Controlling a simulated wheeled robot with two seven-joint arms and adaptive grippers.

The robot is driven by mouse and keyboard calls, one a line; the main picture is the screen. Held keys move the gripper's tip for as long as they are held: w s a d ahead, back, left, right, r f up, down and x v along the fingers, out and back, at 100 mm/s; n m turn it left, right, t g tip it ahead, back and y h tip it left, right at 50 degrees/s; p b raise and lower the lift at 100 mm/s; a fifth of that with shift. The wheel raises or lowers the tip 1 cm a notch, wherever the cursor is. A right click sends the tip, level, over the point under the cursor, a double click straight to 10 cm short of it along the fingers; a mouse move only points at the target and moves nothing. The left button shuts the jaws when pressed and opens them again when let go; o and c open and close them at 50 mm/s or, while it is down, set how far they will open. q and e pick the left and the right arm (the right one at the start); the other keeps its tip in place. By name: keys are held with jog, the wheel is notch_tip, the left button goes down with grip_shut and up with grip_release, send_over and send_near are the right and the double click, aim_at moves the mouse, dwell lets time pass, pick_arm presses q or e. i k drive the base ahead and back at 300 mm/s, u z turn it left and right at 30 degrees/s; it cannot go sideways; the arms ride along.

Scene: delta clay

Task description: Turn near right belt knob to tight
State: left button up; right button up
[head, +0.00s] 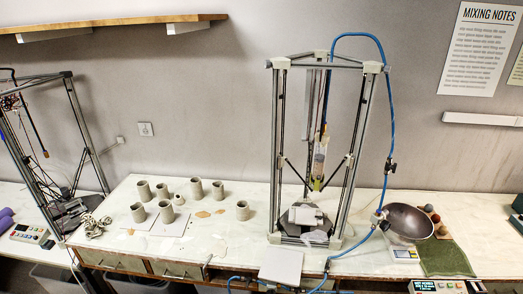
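A tall delta clay printer (325,150) stands upright on the white bench, with metal columns, a top frame and a hanging print head (320,165). A pale block-like piece sits on its bed (304,214). The near right belt knob cannot be picked out at this size, so its setting cannot be told. Neither of my grippers is in view.
Several grey clay cups (196,188) stand to the left of the printer. A second frame (55,140) stands at far left. A blue hose (391,120) runs down the printer's right side, near a dark bowl (410,219) on a scale and a green cloth (445,257).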

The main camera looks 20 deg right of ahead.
aim_at(387, 70)
jog(key=z, duration=1.2)
